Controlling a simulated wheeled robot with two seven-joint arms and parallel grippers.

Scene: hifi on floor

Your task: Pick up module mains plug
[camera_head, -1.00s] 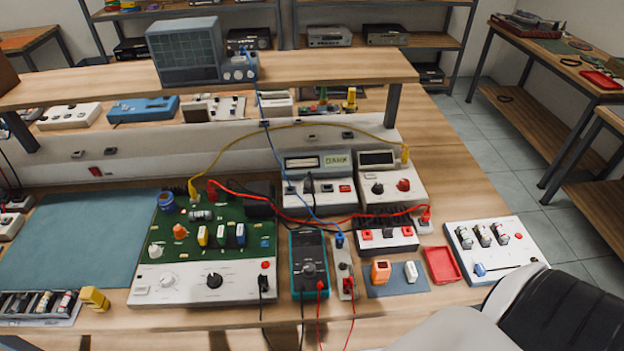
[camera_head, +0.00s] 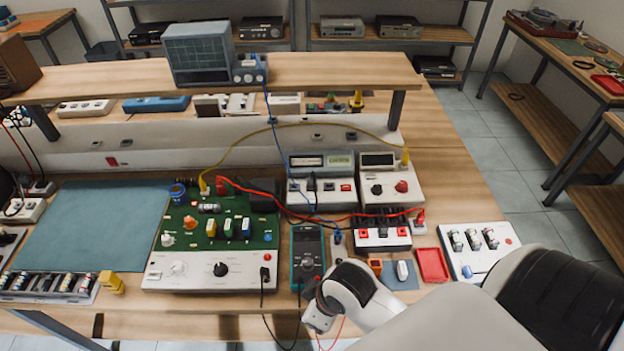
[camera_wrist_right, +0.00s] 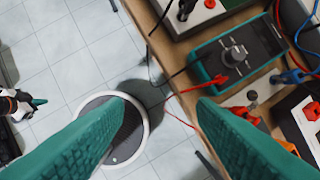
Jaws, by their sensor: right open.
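The green-topped module (camera_head: 208,271) stands near the table's front edge. A black plug (camera_head: 264,275) with a black cable sits at its front right; it also shows in the right wrist view (camera_wrist_right: 185,9). I cannot tell whether this is the mains plug. My right gripper (camera_wrist_right: 160,104) is open, its teal fingers wide apart with nothing between them. It is off the table's front edge, below the teal multimeter (camera_wrist_right: 238,54); in the head view its fingers are hidden by my arm. What looks like my left gripper (camera_wrist_right: 36,103) shows small at the left, its jaws unclear.
Red and black leads hang over the front edge beside the multimeter. A red plug (camera_head: 419,221), a red tray (camera_head: 432,265) and a white panel (camera_head: 480,246) are at the right. The blue-green mat (camera_head: 95,228) is largely clear.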

